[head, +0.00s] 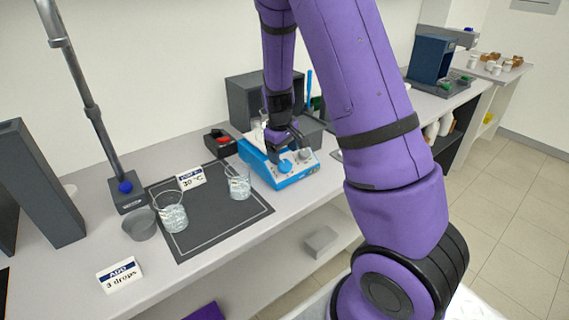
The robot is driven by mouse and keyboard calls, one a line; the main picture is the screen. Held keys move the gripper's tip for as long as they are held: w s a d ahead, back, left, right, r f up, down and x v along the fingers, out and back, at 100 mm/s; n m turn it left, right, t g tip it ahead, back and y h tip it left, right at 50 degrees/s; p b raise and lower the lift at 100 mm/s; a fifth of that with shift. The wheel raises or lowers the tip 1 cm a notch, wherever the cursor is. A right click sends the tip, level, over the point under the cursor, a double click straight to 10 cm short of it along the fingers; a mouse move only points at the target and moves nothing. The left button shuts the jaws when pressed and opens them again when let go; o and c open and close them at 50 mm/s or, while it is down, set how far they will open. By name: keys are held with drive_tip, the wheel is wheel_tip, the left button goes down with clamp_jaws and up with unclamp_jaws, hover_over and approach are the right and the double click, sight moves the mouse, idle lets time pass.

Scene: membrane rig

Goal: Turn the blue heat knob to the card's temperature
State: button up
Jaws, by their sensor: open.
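The blue-and-white hotplate (292,181) stands on the bench right of the dark mat. Its blue heat knob (285,166) is on the front panel, with a grey knob (305,154) to its right. The knob's pointer and scale are too small to read. The temperature card (191,178) stands at the back of the mat and appears to read 30 °C. My gripper (279,150) is open, just above and behind the blue knob. I cannot tell whether its fingers touch the knob. My gripper and wrist hide part of the hotplate's top.
Two glass beakers (172,217) (239,187) stand on the mat (222,217). A grey bowl (139,226), a stand with a blue knob (126,188) and a "3 drops" card (121,275) are left. A dark box (250,97) stands behind the hotplate.

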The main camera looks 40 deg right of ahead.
sight(285, 164)
drive_tip(key=shift+w+d+f, duration=0.1)
drive_tip(key=shift+d+f, duration=0.05)
drive_tip(key=shift+f, duration=1)
drive_tip(key=shift+d+f, duration=0.1)
drive_tip(key=shift+f, duration=1.05)
drive_tip(key=c, duration=0.9)
